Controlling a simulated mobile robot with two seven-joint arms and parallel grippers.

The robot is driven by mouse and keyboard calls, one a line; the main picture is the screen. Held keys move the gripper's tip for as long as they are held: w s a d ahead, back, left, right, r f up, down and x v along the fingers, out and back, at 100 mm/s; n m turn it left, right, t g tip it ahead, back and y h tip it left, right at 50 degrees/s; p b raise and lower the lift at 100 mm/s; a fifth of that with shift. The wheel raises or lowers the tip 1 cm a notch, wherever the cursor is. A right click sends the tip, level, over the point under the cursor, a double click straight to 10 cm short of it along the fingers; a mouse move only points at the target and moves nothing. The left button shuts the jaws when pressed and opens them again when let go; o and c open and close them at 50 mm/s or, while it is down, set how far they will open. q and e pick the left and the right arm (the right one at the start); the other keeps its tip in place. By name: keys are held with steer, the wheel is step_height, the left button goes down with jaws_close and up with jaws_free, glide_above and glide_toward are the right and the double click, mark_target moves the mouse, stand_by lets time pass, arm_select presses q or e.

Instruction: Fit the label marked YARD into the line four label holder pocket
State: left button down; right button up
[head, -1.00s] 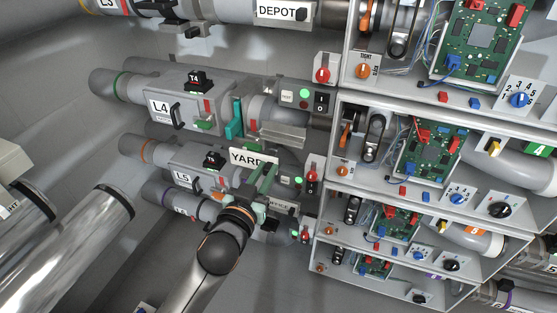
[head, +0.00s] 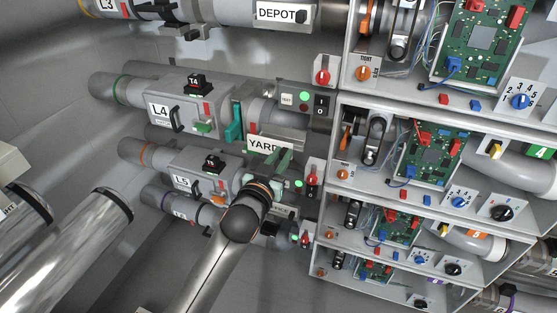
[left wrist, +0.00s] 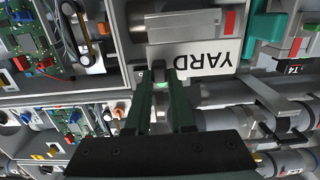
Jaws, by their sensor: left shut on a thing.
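The white label marked YARD (head: 264,145) is held up in front of the line four pipe, just below the L4 housing (head: 190,105). My left gripper (head: 279,162) is shut on the label's lower right part. In the left wrist view the label (left wrist: 208,58) appears upside down, and my left gripper's fingertips (left wrist: 161,76) are at its left end. The grey metal label holder (head: 283,136) of line four is right at the label's upper edge. It also shows in the left wrist view (left wrist: 185,24). I cannot tell whether label and holder touch. My right gripper is not in view.
A teal lever (head: 234,122) stands left of the holder. A switch box with a green light (head: 304,96) is above it, and a red knob (head: 312,180) is to the right. Open cabinets with circuit boards (head: 428,150) fill the right side. The L5 pipe (head: 182,181) runs below.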

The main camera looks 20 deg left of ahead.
mark_target(286, 147)
arm_select(q)
steer(key=w+b, duration=0.1)
steer(key=w, duration=0.5)
steer(key=shift+w+d, duration=0.1)
steer(key=shift+d, duration=0.05)
steer(key=shift+w+d+f+b, duration=0.1)
steer(key=shift+w+f+b, duration=1.3)
steer(key=shift+b, duration=0.3)
steer(key=shift+f, duration=0.4)
steer(key=c, duration=0.7)
jaws_free()
steer(key=s, duration=1.2)
steer(key=shift+s+a+r, duration=0.2)
steer(key=shift+a+r, duration=0.1)
steer(key=shift+r, duration=0.05)
